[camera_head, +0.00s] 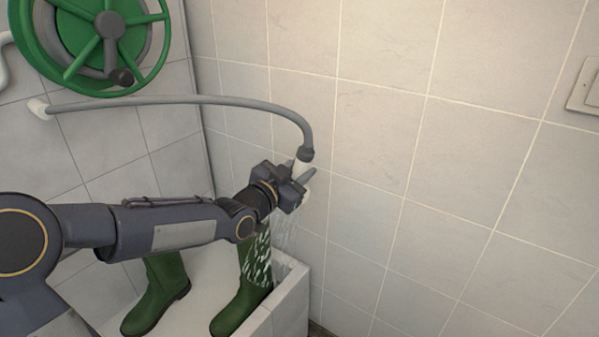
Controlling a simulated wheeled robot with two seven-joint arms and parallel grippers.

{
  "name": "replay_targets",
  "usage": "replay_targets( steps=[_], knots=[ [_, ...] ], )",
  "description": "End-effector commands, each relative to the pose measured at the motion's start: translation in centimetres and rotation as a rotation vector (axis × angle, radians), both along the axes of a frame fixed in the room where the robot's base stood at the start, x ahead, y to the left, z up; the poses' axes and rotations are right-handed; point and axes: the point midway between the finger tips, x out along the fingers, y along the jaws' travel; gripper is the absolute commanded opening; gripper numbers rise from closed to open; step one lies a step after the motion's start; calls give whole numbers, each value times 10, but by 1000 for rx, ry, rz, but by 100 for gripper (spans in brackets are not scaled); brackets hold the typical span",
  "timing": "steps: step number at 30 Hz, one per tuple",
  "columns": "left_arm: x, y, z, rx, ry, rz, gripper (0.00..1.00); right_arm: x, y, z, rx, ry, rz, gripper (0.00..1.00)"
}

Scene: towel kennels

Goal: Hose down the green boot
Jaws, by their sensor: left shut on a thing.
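My left gripper (303,172) is shut on the pale spray head (302,168) at the end of a grey hose (215,101). Streaks of water (286,237) fall below it, and some show in front of the right-hand green boot (244,300). This boot stands upright in a white basin, close to its right wall. A second green boot (160,298) stands to its left, with no water visible on it. My left arm hides the tops of both boots. My right gripper is not in view.
The white basin (291,298) has a raised wall on its right. A green hose reel (108,28) is on the left wall, and the hose leaves a wall fitting (38,107) below it. A switch plate (585,88) is on the tiled right wall.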

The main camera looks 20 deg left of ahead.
Motion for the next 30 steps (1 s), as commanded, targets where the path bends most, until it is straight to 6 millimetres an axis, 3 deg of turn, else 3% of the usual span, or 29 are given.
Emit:
replay_targets(
  steps=[6,30],
  knots=[
    [0,0,13,0,-5,-1,0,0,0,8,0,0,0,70],
    [-28,10,11,0,-5,-1,0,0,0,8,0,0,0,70]
  ],
)
